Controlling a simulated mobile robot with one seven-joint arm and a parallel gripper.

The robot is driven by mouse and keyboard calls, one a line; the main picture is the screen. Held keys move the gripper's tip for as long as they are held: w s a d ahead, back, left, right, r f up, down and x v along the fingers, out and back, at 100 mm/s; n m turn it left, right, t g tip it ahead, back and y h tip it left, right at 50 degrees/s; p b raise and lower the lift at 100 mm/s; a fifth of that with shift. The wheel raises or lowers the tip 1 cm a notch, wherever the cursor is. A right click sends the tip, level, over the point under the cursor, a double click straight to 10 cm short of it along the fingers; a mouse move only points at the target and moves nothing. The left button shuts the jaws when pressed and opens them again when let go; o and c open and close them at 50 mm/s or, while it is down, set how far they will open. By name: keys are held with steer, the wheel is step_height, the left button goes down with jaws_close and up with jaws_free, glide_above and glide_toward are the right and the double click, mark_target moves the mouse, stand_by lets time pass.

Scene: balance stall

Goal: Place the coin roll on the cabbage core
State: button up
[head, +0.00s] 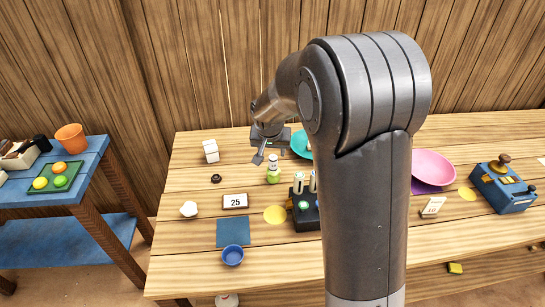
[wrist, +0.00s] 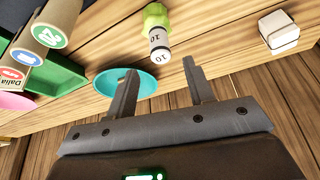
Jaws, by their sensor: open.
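The coin roll (wrist: 158,45), a short pale cylinder marked 10, appears to stand end-on on the green cabbage core (wrist: 155,15). In the head view the roll (head: 273,159) shows above the core (head: 273,177) on the table. My gripper (head: 271,156) is open just behind them. In the wrist view its two fingers (wrist: 160,85) are spread with nothing between them, and the roll lies beyond the tips, apart from them.
A white block (head: 211,150) stands to the left. A teal plate (head: 299,142) and a dark holder (head: 303,215) with upright rolls are to the right, partly hidden by my arm. A 25 card (head: 235,201), blue mat (head: 233,231) and blue bowl (head: 232,255) lie nearer.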

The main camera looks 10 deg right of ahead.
steer(key=s+d+r+n, duration=0.1)
steer(key=s+d+r, duration=0.2)
steer(key=s+r, duration=0.45)
steer(key=s+d+r, duration=0.2)
steer(key=s+r, duration=0.4)
steer(key=s, duration=0.3)
steer(key=s+d+r+n+t+y, duration=0.1)
steer(key=s, duration=1.5)
steer(key=shift+s+d+r+n, duration=0.2)
steer(key=shift+d+r+n, duration=0.1)
steer(key=shift+d, duration=0.1)
